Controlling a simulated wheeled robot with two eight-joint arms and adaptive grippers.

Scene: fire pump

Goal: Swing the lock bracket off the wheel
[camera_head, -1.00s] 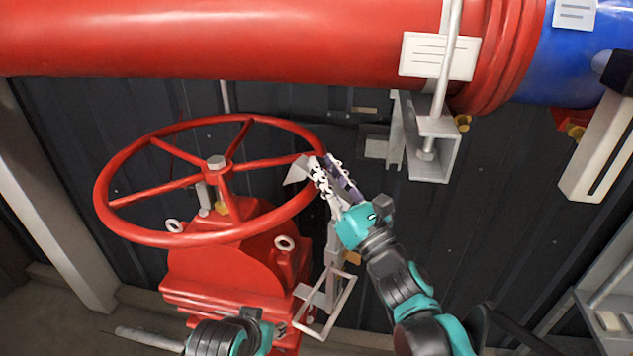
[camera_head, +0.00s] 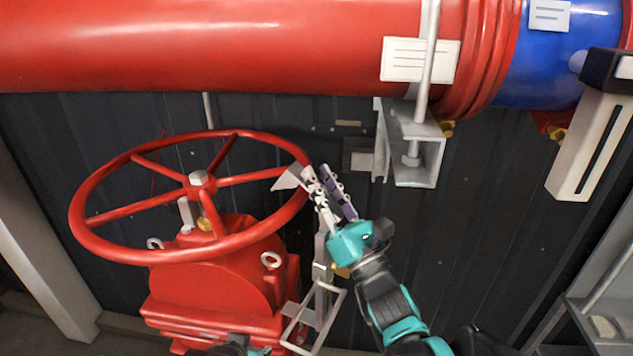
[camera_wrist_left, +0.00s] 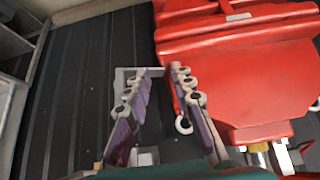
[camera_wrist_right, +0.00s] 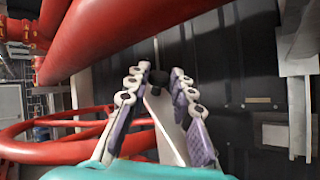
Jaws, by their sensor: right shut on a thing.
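The red handwheel (camera_head: 102,174) sits on top of the red valve body (camera_head: 225,285), at the left in the head view. The grey lock bracket (camera_head: 287,179) rises at the wheel's right side. Its pointed upper end overlaps the right rim in the picture. My right gripper (camera_head: 319,170) is at the bracket's upper part, just right of the rim, and is shut on it. In the right wrist view the bracket's pale plate (camera_wrist_right: 165,118) lies between the fingers. My left gripper (camera_wrist_left: 160,78) is open, low beside the red valve body, with nothing gripped.
A large red pipe (camera_head: 200,45) with a blue section (camera_head: 565,55) crosses above. A grey channel support (camera_head: 415,155) hangs right of the wheel. A thin grey frame (camera_head: 315,318) stands below my right gripper. The dark wall between wheel and right-hand shelf is mostly clear.

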